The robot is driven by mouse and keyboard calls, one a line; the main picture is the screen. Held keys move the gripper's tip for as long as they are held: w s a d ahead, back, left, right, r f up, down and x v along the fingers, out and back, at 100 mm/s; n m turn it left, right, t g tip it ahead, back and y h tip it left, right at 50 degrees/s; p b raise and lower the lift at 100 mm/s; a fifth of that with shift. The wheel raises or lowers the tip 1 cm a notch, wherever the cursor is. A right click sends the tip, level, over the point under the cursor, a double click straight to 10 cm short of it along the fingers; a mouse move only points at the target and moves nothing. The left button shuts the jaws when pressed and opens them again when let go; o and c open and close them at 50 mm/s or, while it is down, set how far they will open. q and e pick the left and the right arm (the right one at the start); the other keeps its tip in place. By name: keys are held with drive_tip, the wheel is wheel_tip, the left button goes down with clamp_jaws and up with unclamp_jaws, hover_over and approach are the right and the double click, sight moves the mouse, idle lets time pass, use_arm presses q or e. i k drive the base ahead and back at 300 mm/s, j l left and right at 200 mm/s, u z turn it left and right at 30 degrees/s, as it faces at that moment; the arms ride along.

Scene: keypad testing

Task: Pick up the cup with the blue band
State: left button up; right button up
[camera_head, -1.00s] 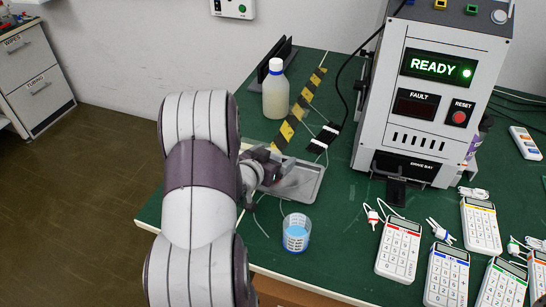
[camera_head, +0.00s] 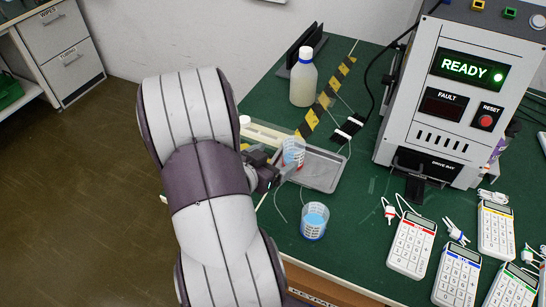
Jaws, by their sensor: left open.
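The cup with the blue band (camera_head: 314,221) stands upright on the green bench top near its front left edge and seems to hold bluish contents. A second cup with a reddish band (camera_head: 292,152) is at the left end of the grey metal tray (camera_head: 325,170). My left gripper (camera_head: 280,172) is open, just in front of the second cup and up-left of the blue-banded cup. It is apart from the blue-banded cup; whether it touches the second cup I cannot tell. My right gripper is not in view.
A white-capped bottle (camera_head: 304,80) stands behind the tray beside yellow-black tape (camera_head: 330,98). The test machine (camera_head: 450,100) reads READY. Several keypads (camera_head: 412,245) with cables lie to the right.

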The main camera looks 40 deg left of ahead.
sight(315, 217)
drive_tip(key=l+u, duration=1.25)
drive_tip(key=k, duration=0.05)
